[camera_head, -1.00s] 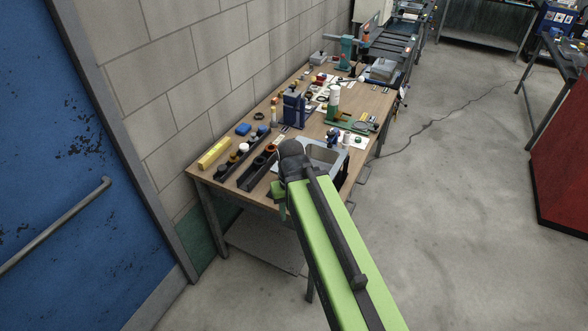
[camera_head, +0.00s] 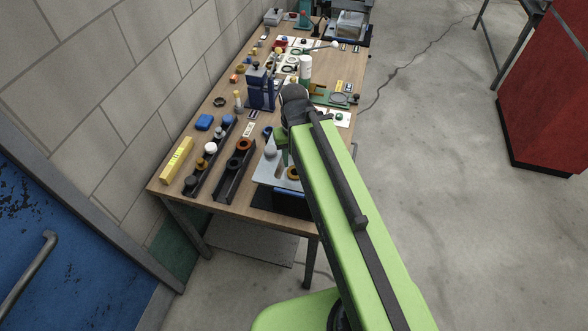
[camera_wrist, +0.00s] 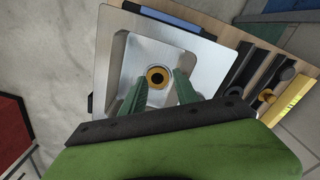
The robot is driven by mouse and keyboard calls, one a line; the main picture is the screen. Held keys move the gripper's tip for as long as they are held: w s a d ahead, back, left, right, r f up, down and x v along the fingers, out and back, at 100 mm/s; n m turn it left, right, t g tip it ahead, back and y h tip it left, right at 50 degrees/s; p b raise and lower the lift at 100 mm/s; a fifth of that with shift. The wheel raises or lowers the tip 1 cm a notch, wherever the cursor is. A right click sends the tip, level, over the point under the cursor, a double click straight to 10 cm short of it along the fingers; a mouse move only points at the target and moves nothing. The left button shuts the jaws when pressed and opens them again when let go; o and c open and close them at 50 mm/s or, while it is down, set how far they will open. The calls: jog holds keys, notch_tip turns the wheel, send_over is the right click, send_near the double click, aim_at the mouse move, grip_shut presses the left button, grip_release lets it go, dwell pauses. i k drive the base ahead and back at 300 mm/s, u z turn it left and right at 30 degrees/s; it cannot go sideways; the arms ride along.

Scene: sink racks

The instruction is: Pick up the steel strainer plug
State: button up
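My gripper shows in the wrist view (camera_wrist: 160,88) with two green fingers spread apart and nothing between them that I can see held. It is above the steel sink (camera_wrist: 106,48), pointing down at the brass drain ring (camera_wrist: 157,68) with its dark centre. In the head view the sink (camera_head: 268,174) is partly hidden by my arm, and the gripper (camera_head: 283,150) hangs over it. Round plugs sit in two dark racks left of the sink: a white one (camera_head: 210,147), a bronze one (camera_head: 202,163) and others. I cannot tell which, if any, is the steel strainer plug.
The near rack (camera_head: 228,185) and the far rack (camera_head: 200,182) lie on the wooden table (camera_head: 240,210). A blue upright device (camera_head: 261,88) stands behind the sink.

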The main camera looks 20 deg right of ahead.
aim_at(219, 134)
jog(key=u, duration=1.35)
jog(key=k, duration=1.2)
jog(key=z, duration=0.95)
jog(key=i, duration=1)
jog(key=u, duration=0.1)
